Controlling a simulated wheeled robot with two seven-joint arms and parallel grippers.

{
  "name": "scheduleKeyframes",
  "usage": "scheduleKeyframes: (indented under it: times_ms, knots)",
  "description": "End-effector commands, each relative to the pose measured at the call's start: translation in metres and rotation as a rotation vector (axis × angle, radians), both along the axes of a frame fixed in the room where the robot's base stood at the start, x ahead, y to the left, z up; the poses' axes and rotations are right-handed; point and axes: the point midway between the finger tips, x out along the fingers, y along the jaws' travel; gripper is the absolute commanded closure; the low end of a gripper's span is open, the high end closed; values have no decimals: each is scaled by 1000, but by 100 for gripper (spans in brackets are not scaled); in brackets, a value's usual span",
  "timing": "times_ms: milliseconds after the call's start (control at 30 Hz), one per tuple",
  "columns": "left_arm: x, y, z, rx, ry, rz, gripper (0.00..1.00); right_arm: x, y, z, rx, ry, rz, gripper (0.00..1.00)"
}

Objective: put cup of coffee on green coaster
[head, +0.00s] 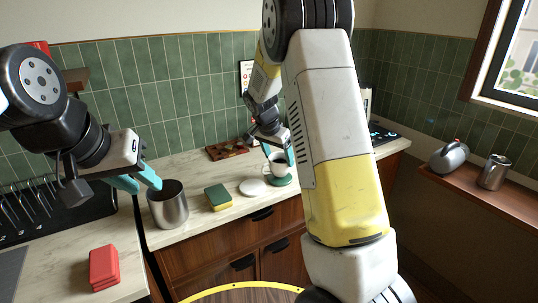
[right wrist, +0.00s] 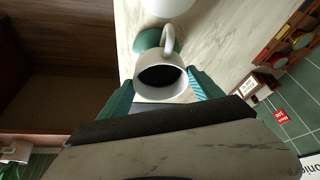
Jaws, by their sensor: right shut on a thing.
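The white cup of coffee (head: 279,169) is upright at the back of the counter, with dark coffee in it. The right wrist view shows the cup (right wrist: 162,77) between the teal fingers of my right gripper (right wrist: 163,93), which is shut on it. The green coaster (head: 281,181) shows below the cup in the head view. In the right wrist view the coaster (right wrist: 150,40) shows partly beyond the cup and handle; I cannot tell whether they touch. My left gripper (head: 139,182) is open and empty, beside a metal canister (head: 170,210).
A white round coaster (head: 253,188) lies left of the green one. A green and yellow sponge (head: 217,199) lies further left. A dark wooden tray (head: 228,149) is near the wall. Red blocks (head: 103,268) lie on the front left counter. A kettle (head: 450,158) stands on the right ledge.

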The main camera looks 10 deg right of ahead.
Motion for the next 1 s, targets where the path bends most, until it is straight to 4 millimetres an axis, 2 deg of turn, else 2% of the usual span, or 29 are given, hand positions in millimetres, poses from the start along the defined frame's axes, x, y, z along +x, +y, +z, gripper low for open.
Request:
scheduleKeyframes:
  times_ms: [100, 433, 467, 533, 567, 867, 1000]
  knots:
    - [0, 0, 0, 0, 0, 0, 69, 0, -1, -10, -1, 0, 1, 81]
    - [0, 0, 0, 0, 0, 0, 69, 0, 0, -12, -1, -1, 0, 81]
    - [0, 0, 0, 0, 0, 0, 69, 0, 0, -13, -1, 1, 0, 22]
    - [0, 0, 0, 0, 0, 0, 69, 0, 0, -12, -1, 1, 0, 8]
    - [0, 0, 0, 0, 0, 0, 69, 0, 0, -12, -1, 1, 0, 4]
    - [0, 0, 0, 0, 0, 0, 69, 0, 0, -12, -1, 1, 0, 4]
    - [0, 0, 0, 0, 0, 0, 69, -2, 2, -2, 0, -1, 0, 4]
